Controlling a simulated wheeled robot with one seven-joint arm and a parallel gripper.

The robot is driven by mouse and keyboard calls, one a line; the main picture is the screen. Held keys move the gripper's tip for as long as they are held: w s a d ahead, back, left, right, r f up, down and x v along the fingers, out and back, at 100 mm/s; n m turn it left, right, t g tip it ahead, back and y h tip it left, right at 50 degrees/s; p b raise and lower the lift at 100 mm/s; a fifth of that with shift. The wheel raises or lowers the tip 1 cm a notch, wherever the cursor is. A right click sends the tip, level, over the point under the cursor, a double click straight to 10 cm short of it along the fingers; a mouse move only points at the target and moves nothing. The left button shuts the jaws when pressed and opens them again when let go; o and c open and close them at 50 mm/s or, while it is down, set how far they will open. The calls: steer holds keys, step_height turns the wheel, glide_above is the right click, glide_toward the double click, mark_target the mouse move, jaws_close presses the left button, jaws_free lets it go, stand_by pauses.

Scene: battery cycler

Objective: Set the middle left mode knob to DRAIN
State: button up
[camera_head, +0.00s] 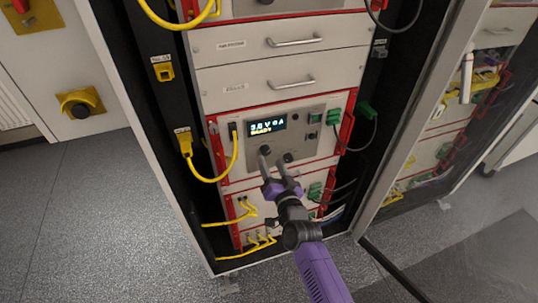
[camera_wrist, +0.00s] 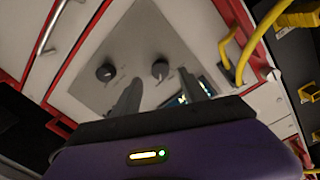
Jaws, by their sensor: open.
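The left knob (camera_head: 265,150) is a dark round dial on the grey instrument panel (camera_head: 312,152), below the lit display (camera_head: 268,125). In the wrist view, which looks turned around, this knob (camera_wrist: 160,69) is the right one of two and shows a pale pointer mark. The labels around it are too small to read. The other dark knob (camera_head: 289,157) sits to its right, and in the wrist view to its left (camera_wrist: 106,72). My gripper (camera_head: 275,164) is open and empty in front of the lower panel. In the wrist view its fingers (camera_wrist: 164,90) straddle the left knob's line, apart from it.
Yellow cables (camera_head: 233,160) hang left of the panel. Drawers (camera_head: 290,84) lie above. The open cabinet frame (camera_head: 400,125) is at the right.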

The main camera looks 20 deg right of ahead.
steer(key=s+p, duration=0.2)
steer(key=s, duration=0.2)
steer(key=shift+r, duration=0.15)
stand_by(0.4)
